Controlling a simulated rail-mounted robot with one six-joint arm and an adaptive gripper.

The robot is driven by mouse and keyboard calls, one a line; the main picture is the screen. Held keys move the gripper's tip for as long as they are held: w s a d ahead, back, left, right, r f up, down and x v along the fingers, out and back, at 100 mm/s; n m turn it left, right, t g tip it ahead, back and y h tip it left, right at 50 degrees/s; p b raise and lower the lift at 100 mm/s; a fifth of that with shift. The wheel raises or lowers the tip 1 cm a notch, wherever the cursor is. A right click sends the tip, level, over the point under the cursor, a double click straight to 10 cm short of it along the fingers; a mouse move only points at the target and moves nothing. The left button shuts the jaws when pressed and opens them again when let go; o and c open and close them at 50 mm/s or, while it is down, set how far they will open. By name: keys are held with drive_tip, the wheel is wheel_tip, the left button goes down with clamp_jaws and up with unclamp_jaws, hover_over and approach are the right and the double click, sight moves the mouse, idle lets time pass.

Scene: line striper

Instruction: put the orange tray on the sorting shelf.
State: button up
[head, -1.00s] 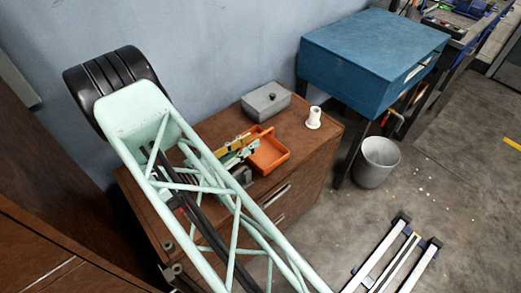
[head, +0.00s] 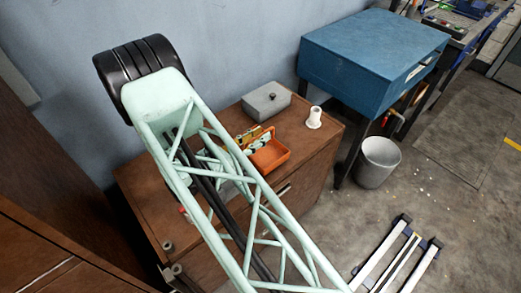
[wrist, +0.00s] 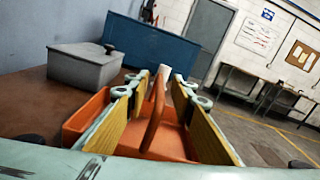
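The orange tray (head: 272,158) sits on the brown cabinet top, partly hidden by my arm in the head view. In the wrist view the tray (wrist: 84,118) fills the lower middle, with an upright arched handle (wrist: 154,122). My gripper (wrist: 162,82) has yellow-padded fingers standing apart, one on each side of the handle, with gaps visible. In the head view my gripper (head: 256,138) is at the tray, partly covered by my arm's lattice. I cannot tell which surface is the sorting shelf.
A grey lidded box (head: 266,102) and a white spool-like piece (head: 314,118) stand on the cabinet top (head: 232,118) near the tray. A blue box-shaped unit (head: 370,60) stands to the right, with a grey bin (head: 377,162) below. Dark brown furniture (head: 50,170) is at left.

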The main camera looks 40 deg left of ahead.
drive_tip(key=shift+w+d, duration=0.15)
drive_tip(key=shift+w, duration=0.35)
clamp_jaws()
